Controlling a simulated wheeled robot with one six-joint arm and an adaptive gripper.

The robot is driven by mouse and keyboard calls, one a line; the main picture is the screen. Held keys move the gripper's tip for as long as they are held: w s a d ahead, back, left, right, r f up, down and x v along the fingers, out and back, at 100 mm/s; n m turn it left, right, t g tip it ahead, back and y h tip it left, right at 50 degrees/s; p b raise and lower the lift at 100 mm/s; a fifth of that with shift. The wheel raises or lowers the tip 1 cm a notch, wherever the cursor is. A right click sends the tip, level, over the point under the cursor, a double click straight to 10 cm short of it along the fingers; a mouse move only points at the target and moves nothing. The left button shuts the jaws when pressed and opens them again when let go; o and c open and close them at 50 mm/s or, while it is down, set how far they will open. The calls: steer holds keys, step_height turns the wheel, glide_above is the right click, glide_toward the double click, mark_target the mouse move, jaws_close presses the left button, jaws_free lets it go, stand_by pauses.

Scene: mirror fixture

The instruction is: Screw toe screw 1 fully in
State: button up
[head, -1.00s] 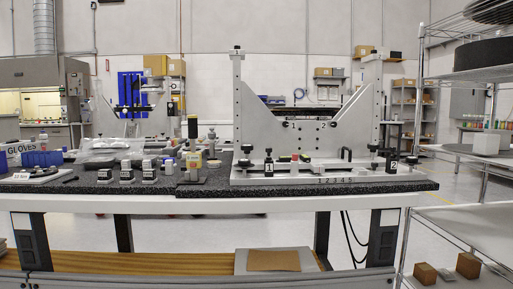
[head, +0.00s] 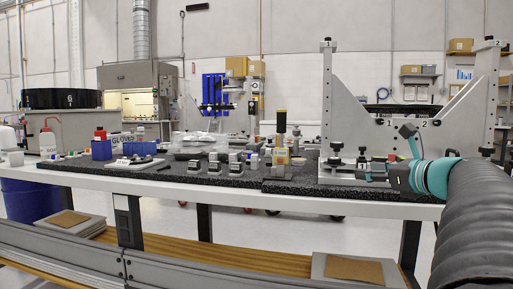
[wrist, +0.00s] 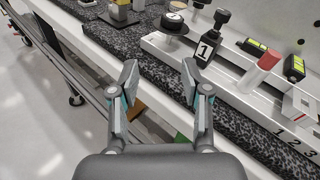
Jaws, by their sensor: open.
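A black upright screw (wrist: 222,17) with a square "1" tag (wrist: 208,48) stands on the fixture's light grey base rail (wrist: 165,45); in the head view the screw (head: 362,151) is just left of my gripper (head: 401,155). A low round black knob (wrist: 174,22), also marked 1, is left of it in the wrist view. I cannot tell for sure which of the two is toe screw 1. My gripper (wrist: 158,84) is open and empty, with its fingers over the bench's front edge, apart from both. Toe screw 2 is not clear behind my arm.
A red-topped white cylinder (wrist: 259,73) and black-and-yellow pieces (wrist: 294,68) lie on the fixture, right of the tag. Small grey blocks (head: 213,163) and a yellow-topped post (head: 281,122) stand left on the black speckled bench top (head: 140,174). The fixture's upright plate (head: 327,95) rises behind.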

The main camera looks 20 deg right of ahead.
mark_target(365, 147)
steer(key=s+d+r+m+t+h, duration=0.1)
steer(key=s+d+r+m+t, duration=0.1)
steer(key=d+r+m, duration=0.35)
steer(key=w, duration=0.4)
steer(key=w+f+n+p, duration=0.1)
steer(key=w, duration=0.4)
steer(key=w+d+n, duration=0.1)
steer(key=w, duration=0.3)
steer(key=shift+w+f, duration=0.25)
steer(key=shift+w, duration=0.05)
steer(key=shift+c, duration=0.2)
jaws_close()
